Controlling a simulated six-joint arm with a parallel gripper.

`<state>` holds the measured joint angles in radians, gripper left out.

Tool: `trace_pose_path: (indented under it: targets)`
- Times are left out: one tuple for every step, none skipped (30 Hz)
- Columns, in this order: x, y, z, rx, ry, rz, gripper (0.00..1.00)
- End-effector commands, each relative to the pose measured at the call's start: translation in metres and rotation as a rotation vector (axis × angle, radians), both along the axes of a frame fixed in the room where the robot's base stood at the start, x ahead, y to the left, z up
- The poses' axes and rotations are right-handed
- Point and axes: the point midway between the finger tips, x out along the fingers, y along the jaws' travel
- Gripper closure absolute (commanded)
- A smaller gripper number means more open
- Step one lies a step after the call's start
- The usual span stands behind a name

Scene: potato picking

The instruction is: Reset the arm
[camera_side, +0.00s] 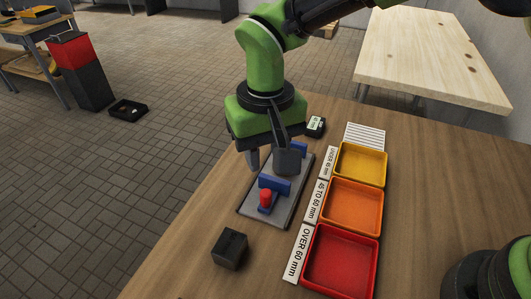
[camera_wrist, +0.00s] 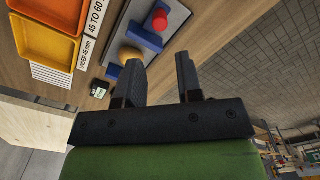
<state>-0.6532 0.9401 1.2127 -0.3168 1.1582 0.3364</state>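My gripper (camera_side: 269,164) hangs above the far part of a grey plate (camera_side: 286,202) with blue blocks and a red knob (camera_side: 265,196). In the wrist view my gripper (camera_wrist: 157,66) has its two dark fingers spread apart, with nothing between them. A yellowish rounded thing, perhaps a potato (camera_wrist: 130,54), shows by the blue blocks on the plate, partly covered by one finger. It is hidden in the side view. Three trays stand right of the plate: yellow (camera_side: 361,164), orange (camera_side: 351,207) and red (camera_side: 341,262). Their visible floors look empty.
A small display box (camera_side: 316,126) stands at the plate's far end. A dark box (camera_side: 230,248) sits near the front left. White size labels (camera_side: 298,252) lie left of the trays. A striped white pad (camera_side: 365,135) lies behind them. Bare wood surrounds the dark box.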

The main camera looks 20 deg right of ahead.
Motion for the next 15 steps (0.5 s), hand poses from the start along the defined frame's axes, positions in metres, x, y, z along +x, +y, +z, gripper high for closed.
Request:
trace_pose_path:
  targets:
    - [0.0, 0.0, 0.0, 0.0, 0.0, 0.0, 0.67]
    - [0.0, 0.0, 0.0, 0.0, 0.0, 0.0, 0.67]
    - [0.0, 0.0, 0.0, 0.0, 0.0, 0.0, 0.67]
    - [0.0, 0.0, 0.0, 0.0, 0.0, 0.0, 0.67]
    - [0.0, 0.0, 0.0, 0.0, 0.0, 0.0, 0.67]
    - [0.0, 0.0, 0.0, 0.0, 0.0, 0.0, 0.67]
    - [0.0, 0.0, 0.0, 0.001, 0.0, -0.001, 0.67]
    - [0.0, -0.001, 0.002, 0.002, -0.002, -0.002, 0.67]
    - [0.001, -0.003, 0.005, 0.007, -0.006, -0.005, 0.67]
    - [0.002, -0.005, 0.01, 0.012, -0.01, -0.009, 0.67]
    - [0.002, -0.008, 0.016, 0.019, -0.015, -0.015, 0.67]
    - [0.004, -0.014, 0.027, 0.032, -0.025, -0.025, 0.67]
    - [0.004, -0.02, 0.036, 0.043, -0.034, -0.034, 0.67]
    - [0.005, -0.027, 0.047, 0.055, -0.046, -0.043, 0.67]
    - [0.004, -0.037, 0.063, 0.073, -0.064, -0.056, 0.67]
